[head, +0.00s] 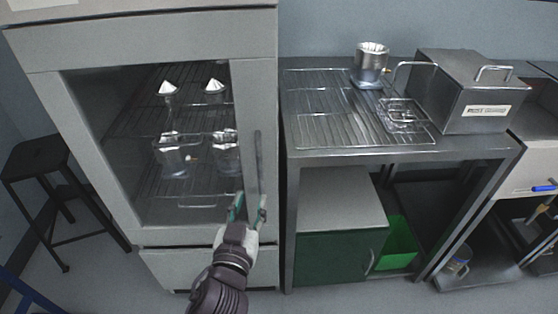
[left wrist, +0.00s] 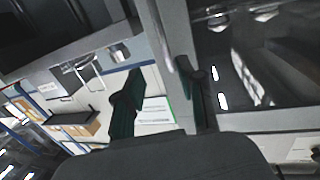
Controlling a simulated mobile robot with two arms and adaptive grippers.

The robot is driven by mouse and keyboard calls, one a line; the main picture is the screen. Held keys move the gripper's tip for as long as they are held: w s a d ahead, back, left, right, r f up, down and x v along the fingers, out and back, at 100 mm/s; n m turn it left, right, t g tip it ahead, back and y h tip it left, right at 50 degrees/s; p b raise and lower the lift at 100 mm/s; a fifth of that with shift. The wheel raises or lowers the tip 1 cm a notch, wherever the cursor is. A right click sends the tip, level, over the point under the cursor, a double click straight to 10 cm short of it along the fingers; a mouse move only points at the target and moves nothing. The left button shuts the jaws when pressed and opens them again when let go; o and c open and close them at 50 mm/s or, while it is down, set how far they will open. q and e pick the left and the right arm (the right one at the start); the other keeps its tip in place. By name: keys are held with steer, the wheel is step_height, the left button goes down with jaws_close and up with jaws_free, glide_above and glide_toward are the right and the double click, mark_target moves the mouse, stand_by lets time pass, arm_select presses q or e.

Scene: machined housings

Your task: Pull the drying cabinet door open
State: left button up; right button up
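The drying cabinet (head: 150,45) stands at the left of the head view. Its door (head: 243,110) looks closed, with a large window through which wire racks show. A vertical bar handle (head: 258,155) runs along the right side of the door. My left gripper (head: 250,204) is at the handle's lower end, with its two green-padded fingers apart. In the left wrist view the fingers (left wrist: 159,68) are also spread, with a grey vertical strip between them. I cannot tell whether either finger touches the handle. My right gripper is not in view.
Inside the cabinet are several housings (head: 176,158). To the right, a metal bench (head: 310,152) holds wire racks, a housing (head: 370,65) and a lidded metal box (head: 465,95). A green bin (head: 397,245) sits beneath. A dark stool (head: 38,155) stands left of the cabinet.

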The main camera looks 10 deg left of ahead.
arm_select(q)
steer(key=r, duration=0.2)
steer(key=p, duration=0.1)
glide_toward(258, 157)
steer(key=w, duration=0.3)
steer(key=w+p, duration=0.1)
steer(key=w, duration=0.5)
steer(key=shift+w+a, duration=0.15)
steer(key=shift+a, duration=0.15)
steer(key=shift+w+f, duration=0.1)
steer(key=shift+w, duration=0.6)
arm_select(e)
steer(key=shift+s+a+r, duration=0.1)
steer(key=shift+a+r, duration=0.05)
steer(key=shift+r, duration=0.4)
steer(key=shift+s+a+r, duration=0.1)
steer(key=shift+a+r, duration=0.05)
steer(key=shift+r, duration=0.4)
arm_select(q)
jaws_close()
